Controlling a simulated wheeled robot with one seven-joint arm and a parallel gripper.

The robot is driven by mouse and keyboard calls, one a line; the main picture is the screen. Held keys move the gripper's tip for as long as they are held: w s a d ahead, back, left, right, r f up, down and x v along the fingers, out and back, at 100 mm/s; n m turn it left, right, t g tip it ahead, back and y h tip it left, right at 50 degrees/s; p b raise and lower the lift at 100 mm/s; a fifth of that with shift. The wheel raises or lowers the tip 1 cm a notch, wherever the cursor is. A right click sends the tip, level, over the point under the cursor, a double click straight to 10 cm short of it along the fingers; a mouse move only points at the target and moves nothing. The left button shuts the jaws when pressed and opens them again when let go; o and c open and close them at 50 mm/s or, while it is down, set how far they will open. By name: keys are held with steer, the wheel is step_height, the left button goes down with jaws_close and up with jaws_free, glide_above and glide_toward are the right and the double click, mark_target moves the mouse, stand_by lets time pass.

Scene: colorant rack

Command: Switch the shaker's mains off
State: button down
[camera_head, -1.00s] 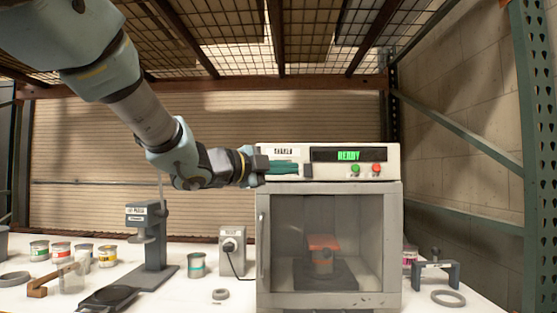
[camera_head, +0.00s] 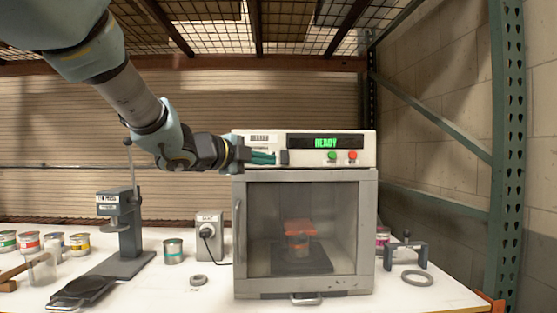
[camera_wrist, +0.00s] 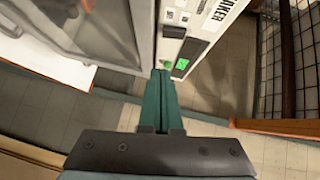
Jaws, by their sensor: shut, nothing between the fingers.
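The shaker (camera_head: 365,235) is a grey cabinet with a glass door and a cream control panel (camera_head: 310,159) on top. Its display (camera_head: 325,142) reads READY in green. Below the display are a green button (camera_head: 332,156) and a red button (camera_head: 352,155). A small dark switch (camera_head: 284,158) sits left of them; its position is too small to read. My gripper (camera_head: 274,158) is shut and empty in front of the panel, its teal fingertips just left of the switch; contact cannot be told. In the wrist view, the shut fingers (camera_wrist: 161,74) point toward the panel (camera_wrist: 195,15).
A socket box (camera_head: 207,222) with a plugged cord stands left of the shaker. A grey press (camera_head: 122,225) and several paint cans (camera_head: 173,251) stand further left. A grey clamp stand (camera_head: 421,256) and ring (camera_head: 417,278) lie right. A green rack post (camera_head: 507,150) rises at far right.

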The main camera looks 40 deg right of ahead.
mark_target(286, 164)
steer(key=w+d+p, duration=0.1)
steer(key=d, duration=0.1)
steer(key=w+d+p, duration=0.1)
steer(key=d, duration=0.1)
steer(key=w+d+f+p, duration=0.1)
steer(key=d, duration=0.2)
steer(key=shift+w+d+f, duration=0.1)
steer(key=shift+w, duration=0.15)
steer(key=shift+f+b, duration=0.35)
steer(key=shift+b, duration=0.3)
steer(key=shift+w+d+r+m+h+b, duration=0.2)
steer(key=shift+w+m+h+b, duration=0.1)
steer(key=shift+b, duration=0.6)
steer(key=shift+s, duration=0.1)
steer(key=shift+f, duration=0.1)
